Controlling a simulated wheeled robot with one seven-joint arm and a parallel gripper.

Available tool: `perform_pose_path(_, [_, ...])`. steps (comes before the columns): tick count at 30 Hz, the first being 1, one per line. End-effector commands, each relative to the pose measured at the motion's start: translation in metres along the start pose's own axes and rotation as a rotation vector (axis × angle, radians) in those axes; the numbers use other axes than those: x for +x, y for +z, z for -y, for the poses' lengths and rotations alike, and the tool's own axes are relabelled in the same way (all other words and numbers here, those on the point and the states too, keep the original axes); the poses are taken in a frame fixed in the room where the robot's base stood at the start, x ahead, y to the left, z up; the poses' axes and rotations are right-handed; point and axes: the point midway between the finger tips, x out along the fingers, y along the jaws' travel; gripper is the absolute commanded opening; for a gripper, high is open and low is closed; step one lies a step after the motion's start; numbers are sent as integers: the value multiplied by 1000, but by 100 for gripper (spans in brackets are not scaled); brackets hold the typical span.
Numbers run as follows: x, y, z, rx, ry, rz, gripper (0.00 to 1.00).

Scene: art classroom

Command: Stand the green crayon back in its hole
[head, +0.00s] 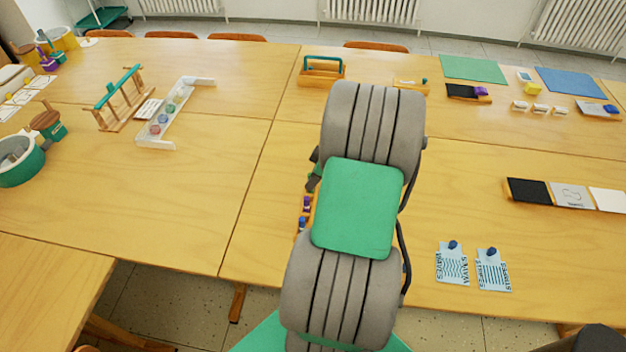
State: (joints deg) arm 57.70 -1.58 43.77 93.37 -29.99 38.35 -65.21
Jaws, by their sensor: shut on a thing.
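My arm fills the middle of the head view and hides most of the work area. A small dark part of my gripper (313,183) shows at the left edge of the arm, above the table. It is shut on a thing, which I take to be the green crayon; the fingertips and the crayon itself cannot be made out. Just below, a strip of a wooden crayon block (311,217) shows, with a purple crayon (306,204) and a blue crayon (302,223) at its left side. The rest of the block and its holes are hidden behind my arm.
Two blue cards (452,266) lie right of my arm, with a row of dark, grey and white tiles (570,195) farther right. A wooden carrier (322,72) stands behind. A clear paint rack (170,115) stands at left. The table left of the block is clear.

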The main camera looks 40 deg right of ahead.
Motion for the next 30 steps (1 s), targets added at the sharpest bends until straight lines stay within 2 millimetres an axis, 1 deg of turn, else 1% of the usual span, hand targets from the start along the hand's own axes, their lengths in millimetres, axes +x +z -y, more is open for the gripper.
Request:
perform_pose_path(8, [6,3,0,0,0,0,0])
perform_pose_path(22, [6,3,0,0,0,0,0])
perform_pose_path(30, [10,4,0,0,0,0,0])
